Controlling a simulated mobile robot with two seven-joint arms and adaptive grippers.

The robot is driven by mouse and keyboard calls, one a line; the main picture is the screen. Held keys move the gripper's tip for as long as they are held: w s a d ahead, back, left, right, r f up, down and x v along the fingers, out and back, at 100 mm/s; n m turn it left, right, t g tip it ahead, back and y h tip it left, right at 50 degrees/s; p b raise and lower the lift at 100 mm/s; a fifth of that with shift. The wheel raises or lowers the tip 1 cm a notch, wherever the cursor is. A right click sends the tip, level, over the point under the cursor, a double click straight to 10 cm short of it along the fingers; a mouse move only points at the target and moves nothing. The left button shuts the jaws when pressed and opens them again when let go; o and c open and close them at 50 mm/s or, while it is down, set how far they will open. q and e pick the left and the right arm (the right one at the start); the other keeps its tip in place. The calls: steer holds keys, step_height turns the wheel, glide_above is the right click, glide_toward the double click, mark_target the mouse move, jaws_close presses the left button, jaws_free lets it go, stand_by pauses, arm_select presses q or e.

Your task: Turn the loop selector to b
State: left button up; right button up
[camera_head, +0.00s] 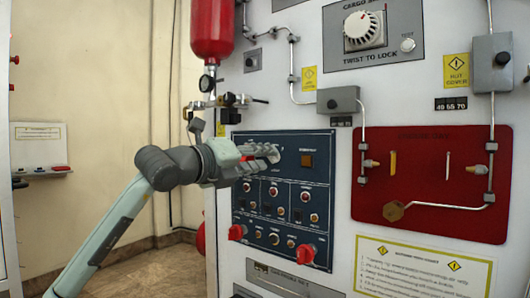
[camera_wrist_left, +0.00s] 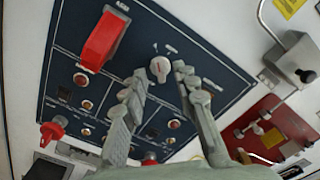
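The dark blue panel (camera_head: 323,180) carries several small knobs and buttons. In the left wrist view, a light grey round knob (camera_wrist_left: 159,68) with a pointer mark sits on the panel (camera_wrist_left: 215,72); it appears to be the loop selector. Its labels are too small to read. My left gripper (camera_head: 271,153) is at the upper part of the panel and covers this knob in the head view. In the left wrist view, my left gripper (camera_wrist_left: 158,80) is open, with its fingertips on either side of the knob. Contact cannot be told. My right gripper is not in view.
A red switch cover (camera_wrist_left: 103,40) stands out from the panel left of the knob. Red knobs (camera_head: 306,253) project lower down. A red cylinder (camera_head: 212,30) hangs above my left arm. A red board (camera_head: 430,215) with pipe fittings is to the right.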

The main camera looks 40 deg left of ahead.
arm_select(q)
steer(key=shift+w+d, duration=0.1)
steer(key=shift+w, duration=0.5)
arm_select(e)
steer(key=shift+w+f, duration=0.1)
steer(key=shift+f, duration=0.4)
arm_select(q)
steer(key=shift+c, duration=0.2)
jaws_close()
